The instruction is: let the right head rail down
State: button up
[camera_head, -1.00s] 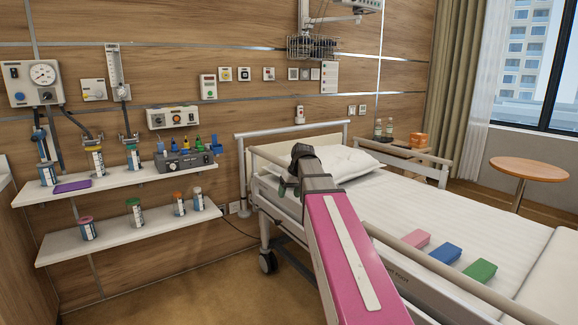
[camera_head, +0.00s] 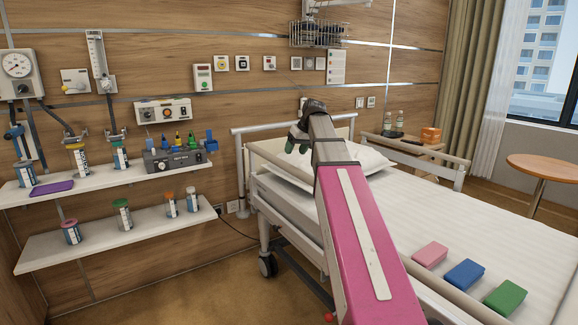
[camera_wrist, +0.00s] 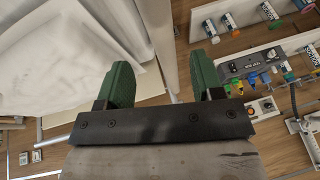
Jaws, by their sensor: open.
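The near head rail (camera_head: 275,163) has a beige top bar and runs along the bed's left side by the pillow. It stands up beside the mattress, partly hidden by my arm. My gripper (camera_head: 301,148) is above the head end of the bed, near this rail, with its dark green fingers apart and nothing held. In the wrist view, my open gripper (camera_wrist: 160,65) has a pale upright strip beyond and between its fingers, likely part of the rail. I cannot tell any contact. No release handle can be made out.
The far head rail (camera_head: 425,155) is across the bed. Pink (camera_head: 430,253), blue (camera_head: 465,274) and green (camera_head: 506,298) blocks lie on the bed's near side. Wall shelves (camera_head: 120,180) with jars and a grey device stand at left. Floor between shelves and bed is clear.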

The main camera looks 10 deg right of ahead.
aim_at(288, 164)
jog(key=x, duration=0.8)
jog(key=shift+w+f, duration=0.1)
jog(key=shift+f, duration=0.15)
jog(key=shift+a, duration=0.1)
grip_shut()
